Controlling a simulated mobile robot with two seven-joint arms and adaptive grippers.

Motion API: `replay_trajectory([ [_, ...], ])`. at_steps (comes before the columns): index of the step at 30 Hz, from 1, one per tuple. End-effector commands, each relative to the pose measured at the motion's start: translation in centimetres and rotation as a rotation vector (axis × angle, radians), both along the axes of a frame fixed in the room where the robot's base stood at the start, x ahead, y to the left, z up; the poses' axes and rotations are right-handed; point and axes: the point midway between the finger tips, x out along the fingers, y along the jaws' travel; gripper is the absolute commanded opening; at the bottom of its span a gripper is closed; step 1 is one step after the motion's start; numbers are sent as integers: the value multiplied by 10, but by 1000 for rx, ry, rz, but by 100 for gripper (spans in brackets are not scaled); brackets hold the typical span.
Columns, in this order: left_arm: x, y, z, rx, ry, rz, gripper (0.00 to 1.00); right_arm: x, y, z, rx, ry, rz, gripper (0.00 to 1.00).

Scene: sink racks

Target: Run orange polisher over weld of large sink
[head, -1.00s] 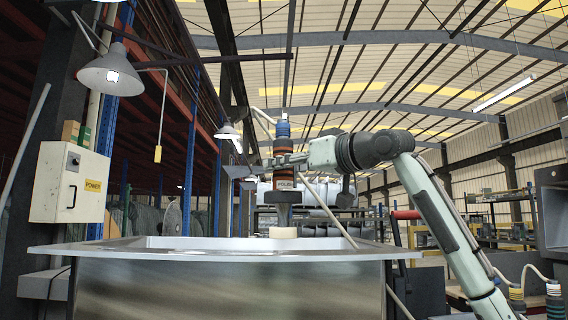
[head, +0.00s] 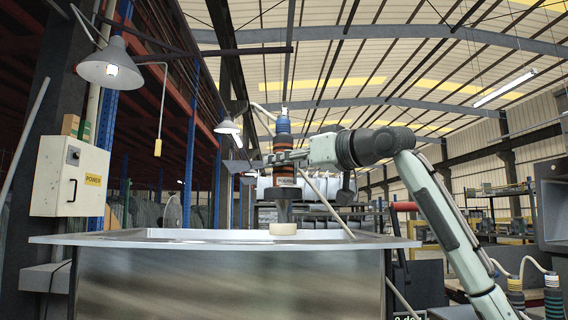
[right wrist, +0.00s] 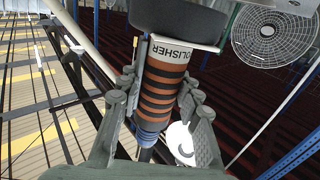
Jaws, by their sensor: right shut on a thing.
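The orange-and-black banded polisher (head: 284,157) with a blue top stands upright over the large sink in the head view. Its pale round pad (head: 283,228) is at the height of the sink's rim; I cannot tell whether it touches. My right gripper (head: 278,161) is shut around the polisher's body. In the right wrist view, the fingers (right wrist: 162,88) lie on both sides of the polisher's banded body (right wrist: 165,82), below its label. The large metal sink (head: 110,240) fills the lower middle, its basin mostly hidden by the front. The weld cannot be made out. My left gripper is not in view.
A power box (head: 70,178) hangs on a post at the left, below a lamp (head: 111,66). A hose runs up from the polisher's top. Other banded tools (head: 553,296) stand at the lower right. A round fan guard (right wrist: 273,34) shows in the right wrist view.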

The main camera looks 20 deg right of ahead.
Motion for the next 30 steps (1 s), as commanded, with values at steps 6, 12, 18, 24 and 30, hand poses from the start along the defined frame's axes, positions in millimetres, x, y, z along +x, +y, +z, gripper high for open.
replay_trajectory([
  [6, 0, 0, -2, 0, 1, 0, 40, -1, 0, -1, 2, -7, 0, 0],
  [12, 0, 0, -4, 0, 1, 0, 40, -1, -1, -4, 3, -6, 0, 0],
  [18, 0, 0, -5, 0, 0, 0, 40, -1, 0, -8, 2, -7, 0, 0],
  [24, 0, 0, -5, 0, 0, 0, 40, -1, 0, -9, 2, -7, 1, 0],
  [30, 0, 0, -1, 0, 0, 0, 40, 1, 8, -9, 1, -5, 3, 0],
])
